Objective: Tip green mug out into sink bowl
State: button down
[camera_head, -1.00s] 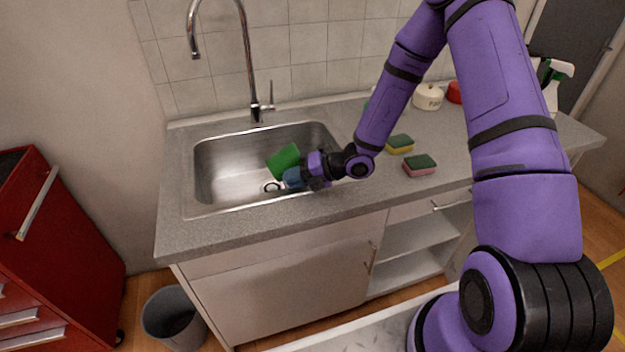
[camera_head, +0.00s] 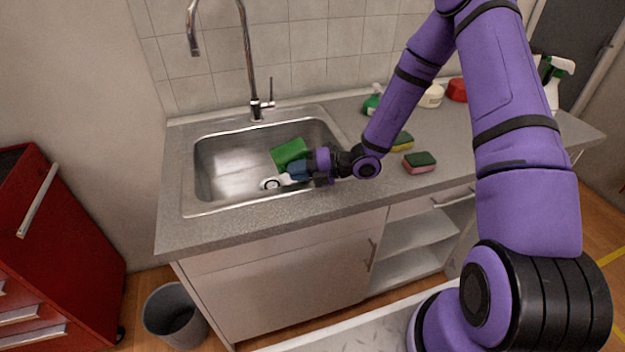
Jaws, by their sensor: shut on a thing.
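The green mug (camera_head: 290,152) is over the right part of the steel sink bowl (camera_head: 222,165), tilted on its side. My gripper (camera_head: 295,172) is shut on the mug and reaches in over the bowl from the right. The fingers are partly hidden against the mug, and I cannot see the mug's inside. A small whitish thing with a dark ring (camera_head: 271,184), perhaps the drain or something beside it, shows below the mug; I cannot tell whether anything has come out.
A tall faucet (camera_head: 248,60) rises behind the bowl. Two sponges (camera_head: 419,162) lie on the counter right of the sink, with a green bottle (camera_head: 372,101), a white container (camera_head: 432,96) and a spray bottle (camera_head: 553,85) behind. A red cabinet (camera_head: 50,255) stands at left.

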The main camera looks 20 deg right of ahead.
jog(key=shift+d+r+y+p, duration=0.15)
jog(key=shift+d+y+p, duration=0.1)
jog(key=shift+y+p, duration=0.1)
jog(key=shift+r+p, duration=0.15)
jog(key=shift+p, duration=0.15)
dwell(0.4)
jog(key=shift+d+r+m+t+y+p, duration=0.1)
jog(key=shift+r+m+t+y+p, duration=0.2)
jog(key=shift+y+p, duration=0.3)
jog(key=shift+d+r+m+t+y+p, duration=0.1)
jog(key=shift+r+m+t+y+p, duration=0.2)
jog(key=shift+y, duration=0.35)
dwell(0.4)
jog(key=shift+d, duration=0.1)
jog(key=shift+d+r+m+y, duration=0.15)
jog(key=shift+r+m+y, duration=0.15)
jog(key=shift+r+y, duration=0.25)
jog(key=shift+a+f+h, duration=0.25)
jog(key=shift+f+h, duration=0.2)
jog(key=shift+f, duration=0.15)
jog(key=shift+a+f+n+g+h, duration=0.25)
jog(key=shift+n+h, duration=0.15)
jog(key=shift+h, duration=0.15)
jog(key=shift+a+f+n+g+h, duration=0.25)
jog(key=shift+n+h, duration=0.15)
jog(key=shift+h, duration=0.15)
jog(key=shift+a+f+h, duration=0.15)
jog(key=shift+f+h, duration=0.2)
jog(key=shift+h, duration=0.25)
